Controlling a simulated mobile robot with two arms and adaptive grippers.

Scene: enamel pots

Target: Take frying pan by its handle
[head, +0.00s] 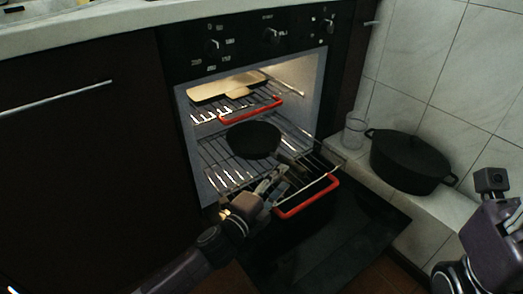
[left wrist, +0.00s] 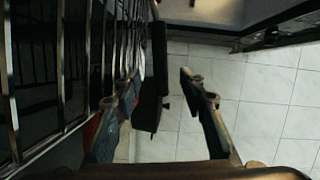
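The black frying pan (head: 253,140) lies on the pulled-out lower oven rack (head: 222,160), its handle (head: 290,162) pointing toward the front right. My left gripper (head: 277,184) is at the rack's front, close to the handle's end. In the left wrist view the left gripper (left wrist: 165,95) is open. A dark bar that looks like the handle (left wrist: 152,75) shows between its fingers, nearer the left finger. I cannot tell whether it touches.
The oven door (head: 340,245) is folded down. A red-edged rack front (head: 308,198) is close to my left gripper. An upper rack holds a light tray (head: 225,85). A black pot (head: 408,162) and a glass (head: 354,130) stand on the ledge at right.

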